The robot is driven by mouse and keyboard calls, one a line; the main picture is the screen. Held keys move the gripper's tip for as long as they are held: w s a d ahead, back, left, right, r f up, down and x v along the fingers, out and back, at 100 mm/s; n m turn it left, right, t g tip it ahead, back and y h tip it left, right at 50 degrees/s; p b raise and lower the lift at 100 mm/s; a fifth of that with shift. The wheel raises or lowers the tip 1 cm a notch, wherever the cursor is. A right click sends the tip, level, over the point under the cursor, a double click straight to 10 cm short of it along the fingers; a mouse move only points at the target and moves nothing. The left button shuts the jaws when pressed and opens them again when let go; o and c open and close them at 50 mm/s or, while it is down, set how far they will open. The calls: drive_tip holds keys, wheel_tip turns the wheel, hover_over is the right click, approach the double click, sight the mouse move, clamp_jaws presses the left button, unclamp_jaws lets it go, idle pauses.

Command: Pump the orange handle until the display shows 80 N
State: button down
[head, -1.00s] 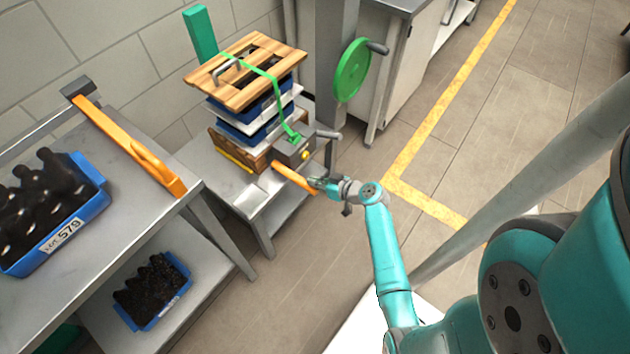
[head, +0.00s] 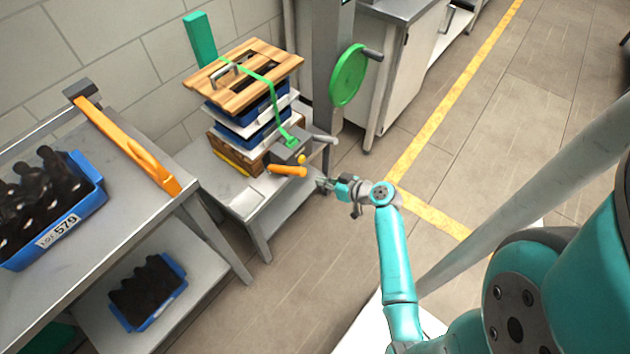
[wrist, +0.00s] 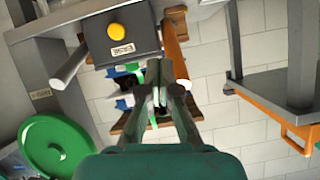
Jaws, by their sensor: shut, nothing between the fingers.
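The orange handle (head: 288,171) sticks out from the front of a grey box (head: 290,150) with a yellow button, beside the strapped stack. In the wrist view an orange bar at the box's right side (wrist: 173,42) looks like the same handle, partly hidden. My gripper (head: 323,185) is shut and empty, just right of the handle's end and apart from it in the head view. Its closed fingers (wrist: 160,78) also show in the wrist view, below the box.
The stack of blue crates and boards under a wooden lid (head: 245,75) stands on a low grey table. A green wheel (head: 349,75) is on the column behind. An orange-handled tool (head: 135,145) lies on the left bench by a blue crate (head: 95,205) of bottles.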

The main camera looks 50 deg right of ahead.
drive_tip(key=v, duration=0.2)
drive_tip(key=f+v, duration=0.1)
drive_tip(key=v, duration=0.2)
drive_tip(key=shift+s+d+r, duration=0.1)
drive_tip(key=shift+s+r, duration=0.05)
drive_tip(key=shift+s, duration=0.3)
idle(1.0)
